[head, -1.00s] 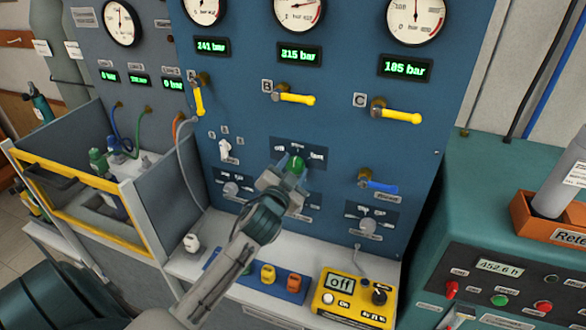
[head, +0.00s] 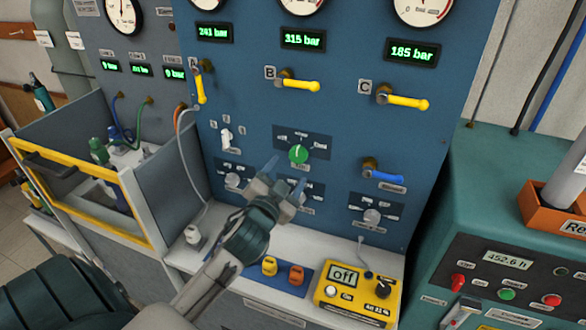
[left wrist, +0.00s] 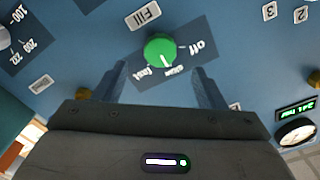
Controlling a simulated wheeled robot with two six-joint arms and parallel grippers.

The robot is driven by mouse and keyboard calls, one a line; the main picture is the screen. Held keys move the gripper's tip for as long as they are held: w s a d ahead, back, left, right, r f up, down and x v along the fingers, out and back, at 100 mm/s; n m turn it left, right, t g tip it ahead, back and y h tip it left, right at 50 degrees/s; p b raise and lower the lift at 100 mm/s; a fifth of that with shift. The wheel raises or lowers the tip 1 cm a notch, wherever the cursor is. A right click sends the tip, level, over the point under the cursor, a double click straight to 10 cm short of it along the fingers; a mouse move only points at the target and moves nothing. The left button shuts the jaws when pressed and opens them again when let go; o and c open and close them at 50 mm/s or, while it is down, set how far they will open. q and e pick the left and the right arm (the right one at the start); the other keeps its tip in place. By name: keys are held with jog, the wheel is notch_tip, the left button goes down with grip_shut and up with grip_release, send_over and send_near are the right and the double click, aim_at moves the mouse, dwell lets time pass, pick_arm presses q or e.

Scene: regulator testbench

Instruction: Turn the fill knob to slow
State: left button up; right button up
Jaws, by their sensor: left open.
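The green fill knob (head: 298,153) sits on a dark label plate (head: 318,142) in the middle of the blue panel. Its pale mark looks roughly upright in the head view, toward the middle top label. The left wrist view shows the knob (left wrist: 160,50) with the words Off, Slow and Fast around one side and a Fill tag (left wrist: 143,15). My left gripper (head: 285,178) is open and empty, below and in front of the knob, apart from it. In the left wrist view the fingers (left wrist: 162,82) stand to either side, short of the knob. My right gripper is not seen.
Yellow valve levers (head: 300,84) and a blue lever (head: 384,176) stick out of the panel nearby. A white switch (head: 226,138) is left of the knob. A yellow meter (head: 355,298) stands on the ledge below. More small knobs (head: 372,215) sit lower on the panel.

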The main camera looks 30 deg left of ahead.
pick_arm(q)
jog(key=v, duration=0.4)
jog(key=shift+b, duration=0.4)
